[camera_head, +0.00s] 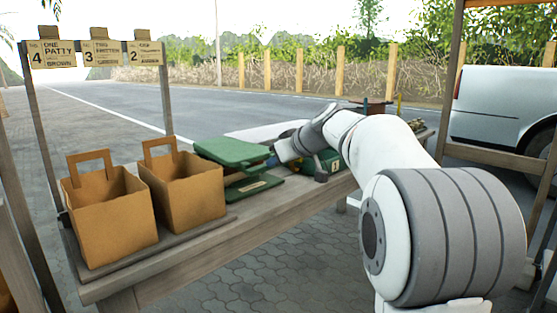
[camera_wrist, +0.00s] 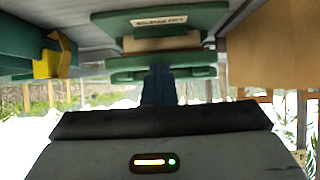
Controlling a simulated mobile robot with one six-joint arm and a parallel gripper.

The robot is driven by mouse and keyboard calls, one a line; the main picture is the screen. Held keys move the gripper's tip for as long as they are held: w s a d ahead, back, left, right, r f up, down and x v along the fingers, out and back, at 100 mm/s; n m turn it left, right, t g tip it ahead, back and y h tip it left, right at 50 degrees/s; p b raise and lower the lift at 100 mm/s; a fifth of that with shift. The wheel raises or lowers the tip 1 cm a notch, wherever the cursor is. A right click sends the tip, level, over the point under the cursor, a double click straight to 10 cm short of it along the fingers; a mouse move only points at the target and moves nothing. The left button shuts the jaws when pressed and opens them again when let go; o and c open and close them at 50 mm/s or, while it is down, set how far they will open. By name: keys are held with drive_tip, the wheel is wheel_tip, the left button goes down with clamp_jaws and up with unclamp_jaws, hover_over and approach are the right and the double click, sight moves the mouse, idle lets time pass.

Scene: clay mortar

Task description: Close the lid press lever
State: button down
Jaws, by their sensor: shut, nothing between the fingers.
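The green lid press (camera_head: 230,150) stands on the wooden counter right of the paper bags. Its upper plate is raised and tilted, with a gap above its labelled lower plate (camera_head: 262,184). In the wrist view, which looks upside down, the labelled plate (camera_wrist: 205,18) is at the top and the other green plate (camera_wrist: 195,68) is below it. My gripper (camera_wrist: 158,72) is shut and empty, its tips overlapping that plate's edge; I cannot tell whether they touch. In the head view my wrist is just right of the press. I cannot make out a separate lever.
Two brown paper bags (camera_head: 108,215) (camera_head: 183,187) stand on the counter (camera_head: 215,238) at the left. A green box (camera_head: 333,162) is partly hidden behind my wrist. A green thing with a yellow part (camera_wrist: 46,63) is at the left in the wrist view.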

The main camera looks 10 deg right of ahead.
wheel_tip(320, 180, up, 4)
drive_tip(key=r+p, duration=0.1)
drive_tip(key=p, duration=0.2)
drive_tip(key=s+d+f, duration=0.4)
drive_tip(key=s+d, duration=0.1)
drive_tip(key=s, duration=0.3)
drive_tip(key=shift+f, duration=0.25)
